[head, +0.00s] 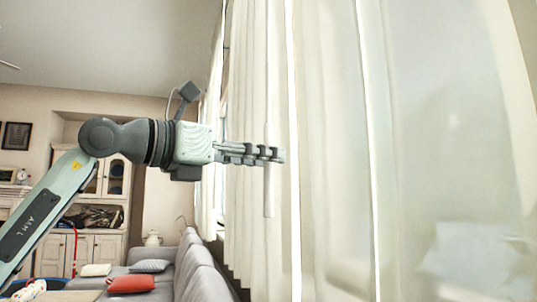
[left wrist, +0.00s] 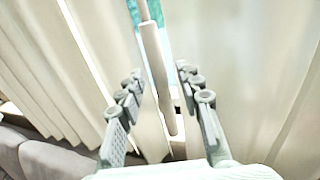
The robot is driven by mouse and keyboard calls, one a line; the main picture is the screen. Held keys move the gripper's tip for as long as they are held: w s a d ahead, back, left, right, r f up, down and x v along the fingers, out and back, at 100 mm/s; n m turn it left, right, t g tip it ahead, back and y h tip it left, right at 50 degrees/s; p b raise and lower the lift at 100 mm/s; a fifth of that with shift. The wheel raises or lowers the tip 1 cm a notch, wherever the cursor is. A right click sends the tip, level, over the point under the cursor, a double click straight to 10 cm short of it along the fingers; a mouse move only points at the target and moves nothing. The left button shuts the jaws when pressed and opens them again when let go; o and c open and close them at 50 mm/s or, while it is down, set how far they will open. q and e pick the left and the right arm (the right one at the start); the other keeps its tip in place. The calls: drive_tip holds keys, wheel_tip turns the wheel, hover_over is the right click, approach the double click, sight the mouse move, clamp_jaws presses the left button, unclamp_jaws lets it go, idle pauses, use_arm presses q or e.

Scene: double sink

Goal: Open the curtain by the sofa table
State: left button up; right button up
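A pale, see-through curtain (head: 330,130) hangs in long folds across the middle and right of the head view. It also fills much of the left wrist view (left wrist: 255,70). A slim whitish pull rod (head: 269,195) hangs upright in front of the curtain. My left gripper (head: 272,154) is at the rod. In the left wrist view, its two fingers (left wrist: 160,72) are spread with the rod (left wrist: 152,65) between them, and gaps show on both sides. The rod's lower end hangs free. My right gripper is not in view.
A grey sofa (head: 200,275) with a red cushion (head: 131,284) stands along the window below my left arm. A tabletop edge (head: 70,296) shows at the bottom left. A white cabinet (head: 95,250) stands at the back. The air around the gripper looks clear apart from the curtain.

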use_arm(q)
drive_tip(key=shift+x, duration=0.85)
clamp_jaws()
